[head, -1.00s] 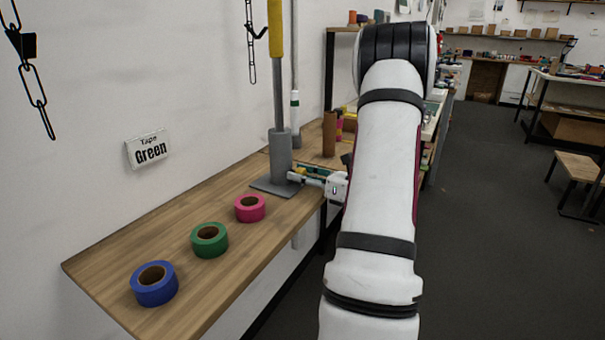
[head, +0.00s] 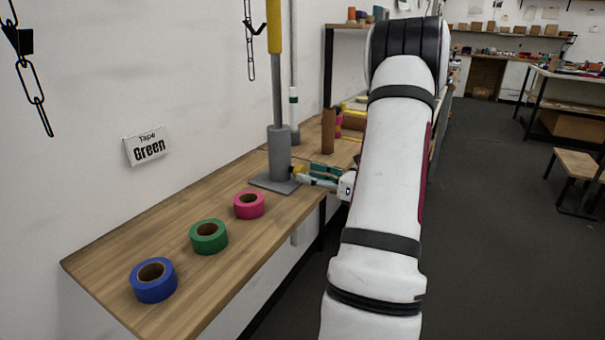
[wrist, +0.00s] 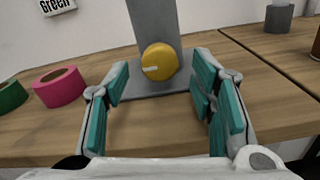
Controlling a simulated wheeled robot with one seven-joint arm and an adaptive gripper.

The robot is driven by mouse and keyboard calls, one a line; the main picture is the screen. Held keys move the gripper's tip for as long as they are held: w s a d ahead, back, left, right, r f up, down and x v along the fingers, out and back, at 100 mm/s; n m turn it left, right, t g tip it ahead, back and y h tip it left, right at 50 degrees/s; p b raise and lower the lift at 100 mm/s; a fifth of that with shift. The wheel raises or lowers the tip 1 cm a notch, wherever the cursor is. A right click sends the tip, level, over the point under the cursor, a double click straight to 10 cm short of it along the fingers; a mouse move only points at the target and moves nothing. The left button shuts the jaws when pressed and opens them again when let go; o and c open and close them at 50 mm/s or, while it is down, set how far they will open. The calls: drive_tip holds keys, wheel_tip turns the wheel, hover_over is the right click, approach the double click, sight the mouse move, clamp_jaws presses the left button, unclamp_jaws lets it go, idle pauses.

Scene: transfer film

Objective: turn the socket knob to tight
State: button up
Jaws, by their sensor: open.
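The yellow round knob (wrist: 159,62) sits on the front of the grey socket (wrist: 153,20), with a short white mark on its left part, lying nearly level. In the head view the socket (head: 279,153) is a grey tube on a flat base plate, with a pole rising from it, and the knob (head: 297,171) is small at its right side. My gripper (wrist: 160,74) is open, its teal-padded fingers to the left and right of the knob with gaps on both sides. In the head view my gripper (head: 309,177) points left at the socket.
Pink (head: 249,205), green (head: 209,237) and blue (head: 153,280) tape rolls lie on the wooden bench (head: 185,235) left of the socket. A sign (head: 147,146) on the wall reads "Tape Green". A brown cylinder (head: 328,131) stands behind, to the right.

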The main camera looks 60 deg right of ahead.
drive_tip(key=s, duration=0.8)
drive_tip(key=shift+s+d, duration=0.3)
drive_tip(key=shift+d, duration=0.05)
